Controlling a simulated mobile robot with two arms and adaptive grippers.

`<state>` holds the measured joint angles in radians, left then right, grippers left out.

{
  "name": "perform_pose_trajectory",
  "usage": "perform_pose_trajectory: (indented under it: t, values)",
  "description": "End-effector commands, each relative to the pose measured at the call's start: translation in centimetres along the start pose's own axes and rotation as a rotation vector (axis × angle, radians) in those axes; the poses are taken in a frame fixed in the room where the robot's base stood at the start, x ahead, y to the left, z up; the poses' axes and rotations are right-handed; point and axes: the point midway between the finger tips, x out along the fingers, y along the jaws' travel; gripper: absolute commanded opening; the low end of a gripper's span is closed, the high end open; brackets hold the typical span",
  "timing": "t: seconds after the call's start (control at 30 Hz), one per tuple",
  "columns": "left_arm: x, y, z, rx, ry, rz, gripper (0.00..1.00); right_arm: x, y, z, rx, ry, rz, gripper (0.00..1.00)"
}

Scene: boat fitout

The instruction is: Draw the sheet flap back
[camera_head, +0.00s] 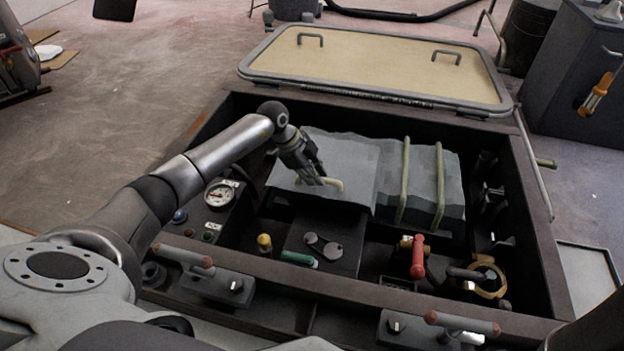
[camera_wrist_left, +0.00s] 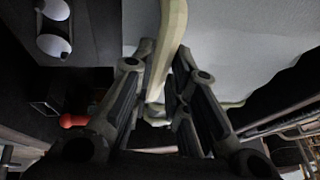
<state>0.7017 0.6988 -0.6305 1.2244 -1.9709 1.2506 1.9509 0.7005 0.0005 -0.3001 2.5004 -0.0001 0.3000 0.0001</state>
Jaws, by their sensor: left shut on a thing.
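A grey sheet (camera_head: 352,162) lies over a block inside the dark open box. Its left part is the flap (camera_head: 318,183), with a pale bar handle (camera_head: 334,182) along its near edge. My left gripper (camera_head: 322,181) reaches in from the left and is shut on this handle. In the left wrist view the pale handle (camera_wrist_left: 168,45) runs between the two fingers (camera_wrist_left: 157,100), with the grey sheet (camera_wrist_left: 235,45) behind it. Two pale straps (camera_head: 404,180) cross the right part of the sheet. My right gripper is not in view.
A framed lid (camera_head: 375,68) lies open behind the box. A gauge (camera_head: 219,194), a red-handled valve (camera_head: 417,258), a yellow knob (camera_head: 264,242) and a brass ring (camera_head: 489,281) stand around the sheet. The box's dark front rail (camera_head: 330,283) runs across the near side.

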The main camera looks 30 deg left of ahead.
Motion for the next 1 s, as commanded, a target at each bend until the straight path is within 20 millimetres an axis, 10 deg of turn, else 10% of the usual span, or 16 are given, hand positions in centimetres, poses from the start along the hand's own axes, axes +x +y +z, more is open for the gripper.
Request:
perform_pose_trajectory:
  t: [0.47,0.5,0.63,1.0]
  values:
    - [0.17,-0.91,0.12,0.001,-0.002,0.001,0.0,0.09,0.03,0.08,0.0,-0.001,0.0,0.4]
    - [0.17,-0.91,0.12,0.001,-0.002,0.001,0.19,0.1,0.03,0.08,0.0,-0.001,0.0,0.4]
    - [0.17,-0.91,0.12,0.001,-0.002,0.001,0.36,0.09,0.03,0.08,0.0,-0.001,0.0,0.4]
    - [-0.16,-0.95,0.12,0.001,-0.002,-0.001,0.37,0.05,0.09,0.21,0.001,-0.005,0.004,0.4]
